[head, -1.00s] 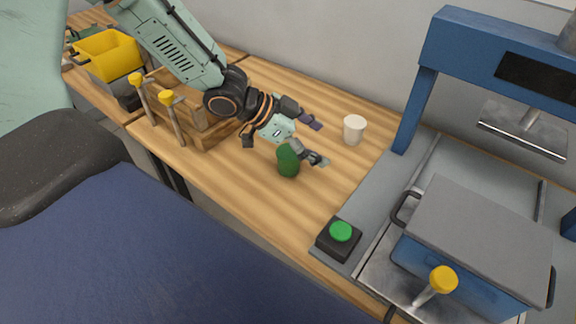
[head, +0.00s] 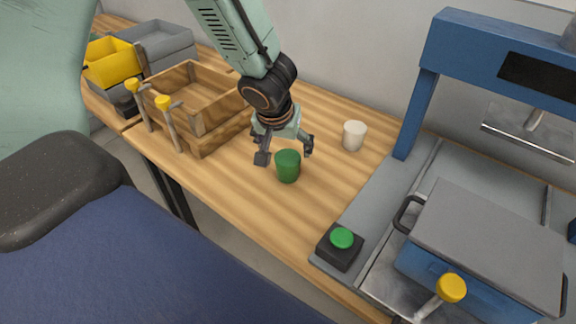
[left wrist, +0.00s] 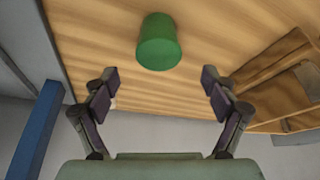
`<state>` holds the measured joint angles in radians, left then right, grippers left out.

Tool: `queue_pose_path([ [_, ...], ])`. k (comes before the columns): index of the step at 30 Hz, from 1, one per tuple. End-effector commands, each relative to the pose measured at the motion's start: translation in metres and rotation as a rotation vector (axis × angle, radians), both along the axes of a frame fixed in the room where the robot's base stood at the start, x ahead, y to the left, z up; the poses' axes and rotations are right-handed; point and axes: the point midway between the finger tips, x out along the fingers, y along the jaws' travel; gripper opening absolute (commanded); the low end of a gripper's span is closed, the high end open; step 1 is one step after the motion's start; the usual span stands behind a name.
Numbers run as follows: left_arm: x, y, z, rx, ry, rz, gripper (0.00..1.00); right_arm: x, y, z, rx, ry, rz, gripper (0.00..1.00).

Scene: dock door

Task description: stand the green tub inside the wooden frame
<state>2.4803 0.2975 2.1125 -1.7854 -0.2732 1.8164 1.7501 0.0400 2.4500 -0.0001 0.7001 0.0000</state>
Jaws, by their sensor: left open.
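The green tub (head: 288,167) stands upright on the wooden table in the head view. It also shows at the top middle of the left wrist view (left wrist: 159,43), ahead of the fingers. The wooden frame (head: 205,139), an open box-like shape, sits on the table to the left of the tub; part of it shows at the right of the left wrist view (left wrist: 275,84). My left gripper (head: 285,154) is open and empty, just behind the tub, with its fingers spread. Whether a finger touches the tub I cannot tell. My right gripper is not in view.
A white cup (head: 354,135) stands right of the tub. A green button on a black box (head: 341,245) and a blue press (head: 424,105) with a lidded blue box are at the right. Yellow-topped levers (head: 171,121) stand before the frame. Yellow (head: 111,64) and grey bins (head: 160,45) are far left.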

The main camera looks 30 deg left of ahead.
Motion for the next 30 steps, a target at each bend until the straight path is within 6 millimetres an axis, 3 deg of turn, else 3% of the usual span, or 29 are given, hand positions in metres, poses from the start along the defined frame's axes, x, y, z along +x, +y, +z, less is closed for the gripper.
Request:
queue_pose_path([
  [18,0.021,0.005,-0.066,-0.003,0.001,0.001,0.85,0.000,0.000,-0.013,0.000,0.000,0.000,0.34],
  [29,0.024,0.005,-0.073,-0.004,0.000,0.002,0.85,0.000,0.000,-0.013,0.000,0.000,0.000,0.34],
  [30,0.024,0.005,-0.073,-0.004,0.000,0.002,0.82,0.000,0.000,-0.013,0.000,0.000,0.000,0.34],
])
